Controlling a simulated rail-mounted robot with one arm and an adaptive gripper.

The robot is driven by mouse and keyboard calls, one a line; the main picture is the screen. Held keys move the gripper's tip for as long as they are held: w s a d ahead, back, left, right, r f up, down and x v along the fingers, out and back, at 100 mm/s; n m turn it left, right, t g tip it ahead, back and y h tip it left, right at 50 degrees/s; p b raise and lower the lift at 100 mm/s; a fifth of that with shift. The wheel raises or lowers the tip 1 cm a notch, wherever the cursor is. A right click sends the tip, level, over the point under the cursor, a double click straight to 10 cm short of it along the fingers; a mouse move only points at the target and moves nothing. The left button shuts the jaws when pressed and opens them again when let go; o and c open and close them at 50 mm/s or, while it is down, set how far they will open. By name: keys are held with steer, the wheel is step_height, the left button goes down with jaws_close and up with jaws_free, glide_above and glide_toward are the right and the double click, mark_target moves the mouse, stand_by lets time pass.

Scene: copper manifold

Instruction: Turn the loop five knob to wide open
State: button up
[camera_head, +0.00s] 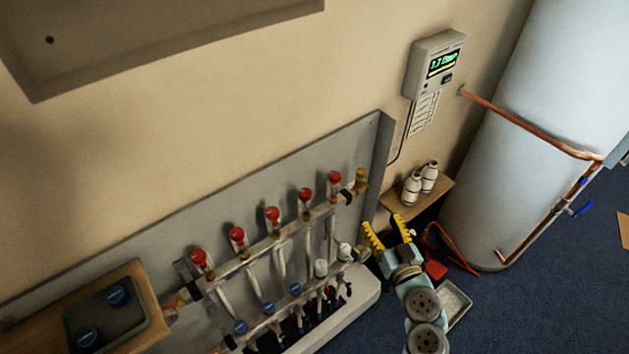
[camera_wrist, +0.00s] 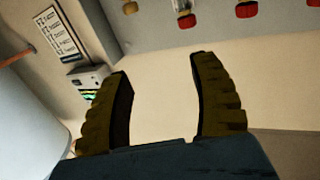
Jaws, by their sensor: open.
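The copper manifold (camera_head: 255,255) is mounted low on a grey backboard. Its upper bar carries a row of red knobs (camera_head: 272,214); the rightmost red knob (camera_head: 334,177) is near the right end. Its lower bar carries blue knobs (camera_head: 295,289) and, farther right, two white caps (camera_head: 320,268). No loop numbers are readable, so I cannot tell which knob is loop five. My gripper (camera_head: 385,232) is open and empty, right of the manifold and apart from it. In the wrist view, my gripper's (camera_wrist: 160,72) yellow fingers are spread, with red knobs (camera_wrist: 186,20) beyond them at the top.
A small shelf with two white bottles (camera_head: 411,188) stands behind my gripper. A large white tank (camera_head: 530,120) with copper pipe is at right. A display box (camera_head: 436,65) hangs on the wall. A tray (camera_head: 72,318) with two blue caps is at lower left.

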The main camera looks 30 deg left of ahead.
mark_target(337, 176)
steer(key=w+a, duration=0.3)
steer(key=a, duration=0.2)
steer(key=w+a+n+g+y, duration=0.1)
steer(key=w+a, duration=0.2)
steer(key=a, duration=0.2)
steer(key=w+a+n, duration=0.1)
steer(key=w+a, duration=0.2)
steer(key=a, duration=0.2)
steer(key=shift+a+r+y+p, duration=0.3)
steer(key=shift+a+r+p, duration=0.05)
steer(key=shift+w+a+f, duration=0.1)
steer(key=shift+w+a, duration=0.15)
steer(key=shift+a, duration=0.05)
jaws_close()
